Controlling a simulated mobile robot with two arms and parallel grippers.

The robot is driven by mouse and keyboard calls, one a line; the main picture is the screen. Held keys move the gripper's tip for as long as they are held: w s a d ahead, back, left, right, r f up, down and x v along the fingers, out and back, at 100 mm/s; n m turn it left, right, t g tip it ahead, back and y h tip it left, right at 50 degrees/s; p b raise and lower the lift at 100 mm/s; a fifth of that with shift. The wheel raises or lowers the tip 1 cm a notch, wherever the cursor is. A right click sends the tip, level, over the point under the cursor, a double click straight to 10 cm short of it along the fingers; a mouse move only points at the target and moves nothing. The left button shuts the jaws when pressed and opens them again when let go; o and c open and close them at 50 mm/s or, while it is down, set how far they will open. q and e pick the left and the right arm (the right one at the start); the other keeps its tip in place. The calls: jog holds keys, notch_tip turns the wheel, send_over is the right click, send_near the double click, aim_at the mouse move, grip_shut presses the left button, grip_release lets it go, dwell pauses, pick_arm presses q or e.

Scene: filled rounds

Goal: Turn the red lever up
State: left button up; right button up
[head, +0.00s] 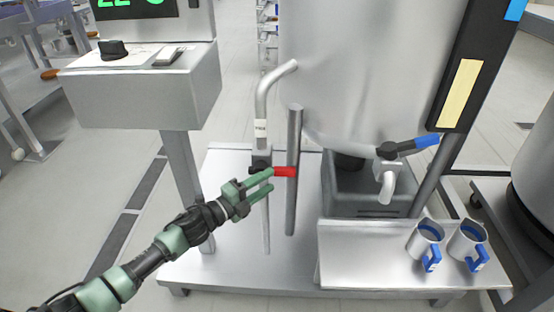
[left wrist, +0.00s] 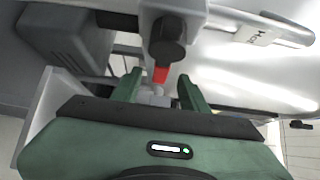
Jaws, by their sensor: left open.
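The red lever (head: 285,171) sticks out to the right from a dark valve (head: 261,161) on the pipe below the tank. It lies about level in the head view. My left gripper (head: 271,180) is open, with its green fingertips close to the valve and the inner end of the lever. In the left wrist view, the red lever (left wrist: 161,75) shows between and ahead of the two open fingers (left wrist: 160,88). I cannot tell whether a finger touches it. My right gripper does not show.
A steel post (head: 294,200) stands right by the lever's tip. A blue-handled tap (head: 388,160) hangs over a grey crate (head: 335,203). Two mugs (head: 425,238) (head: 467,240) stand on the steel shelf at the right. A display pedestal (head: 150,95) stands at the left.

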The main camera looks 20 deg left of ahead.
aim_at(280, 174)
pick_arm(q)
jog(key=x, duration=0.6)
jog(key=shift+d+b, duration=0.25)
jog(key=shift+b, duration=0.1)
jog(key=shift+w+d+r, duration=0.1)
jog(key=shift+w+d, duration=0.1)
jog(key=shift+w, duration=0.25)
grip_shut()
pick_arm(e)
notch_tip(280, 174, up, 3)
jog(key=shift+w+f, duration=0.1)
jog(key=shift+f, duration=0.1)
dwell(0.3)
